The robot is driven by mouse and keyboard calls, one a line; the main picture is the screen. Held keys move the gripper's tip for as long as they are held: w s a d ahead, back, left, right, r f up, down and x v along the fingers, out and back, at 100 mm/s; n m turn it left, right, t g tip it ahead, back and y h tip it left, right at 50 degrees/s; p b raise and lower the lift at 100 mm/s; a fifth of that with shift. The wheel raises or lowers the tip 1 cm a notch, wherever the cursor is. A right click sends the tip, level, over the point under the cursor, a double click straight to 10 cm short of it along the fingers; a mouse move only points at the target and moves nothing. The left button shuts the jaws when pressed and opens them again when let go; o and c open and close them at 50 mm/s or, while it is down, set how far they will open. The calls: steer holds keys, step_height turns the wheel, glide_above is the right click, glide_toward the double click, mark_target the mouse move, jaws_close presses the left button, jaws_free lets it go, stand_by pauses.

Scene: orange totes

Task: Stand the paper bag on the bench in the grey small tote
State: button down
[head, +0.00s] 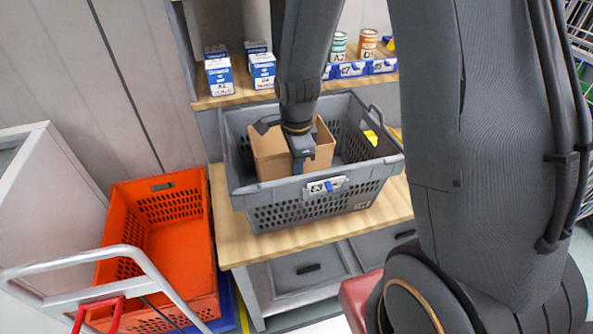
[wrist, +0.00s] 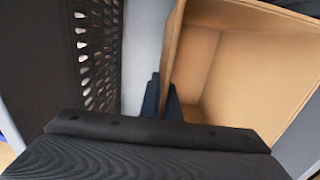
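The brown paper bag (head: 272,165) is inside the grey small tote (head: 316,215) on the wooden bench. The bag looks upright, with its open top facing up; whether its base touches the tote floor is hidden. My gripper (head: 302,165) reaches down into the tote at the bag's near side. In the wrist view, my gripper's dark fingers (wrist: 163,100) are close together on either side of the bag's wall, pinching it. The bag's empty inside (wrist: 245,75) shows to the right, and the tote's slotted wall (wrist: 93,50) to the left.
An orange tote (head: 180,250) stands lower left beside a pale trolley handle (head: 145,262). A shelf (head: 222,101) behind the grey tote holds blue-and-white boxes (head: 219,77), cans (head: 367,43) and blue bins. The bench top (head: 232,235) is clear left of the grey tote.

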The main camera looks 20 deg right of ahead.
steer(key=c, duration=2)
jaws_free()
step_height(320, 180, up, 12)
steer(key=shift+s+r+b, duration=0.15)
steer(key=shift+b, duration=0.65)
